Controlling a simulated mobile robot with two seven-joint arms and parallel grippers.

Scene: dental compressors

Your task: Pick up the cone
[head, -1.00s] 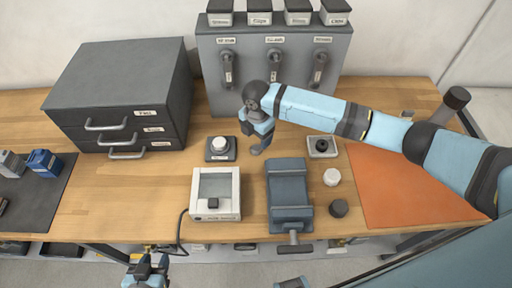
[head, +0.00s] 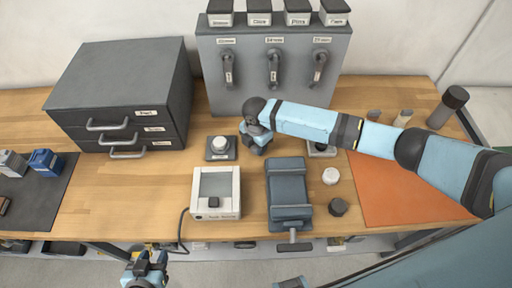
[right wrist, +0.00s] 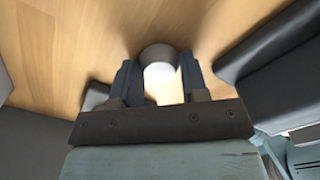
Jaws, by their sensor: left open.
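I cannot make out the cone for certain. In the right wrist view, a round piece with a grey side and a bright white face (right wrist: 160,72) lies between the fingers of my right gripper (right wrist: 158,75); whether they press on it is unclear. In the head view my right gripper (head: 256,146) is low over the table, between the white knob on a dark pad (head: 220,144) and the blue-grey vise (head: 288,190). It hides what is below it. My left gripper (head: 146,268) is open and empty in front of the table edge.
Two small tan pieces (head: 403,118) and a dark cylinder (head: 447,106) stand at the back right. A white box device (head: 216,188), white and dark round pieces (head: 331,176), an orange mat (head: 415,190) and a grey drawer unit (head: 120,95) are around. Bare wood lies left of centre.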

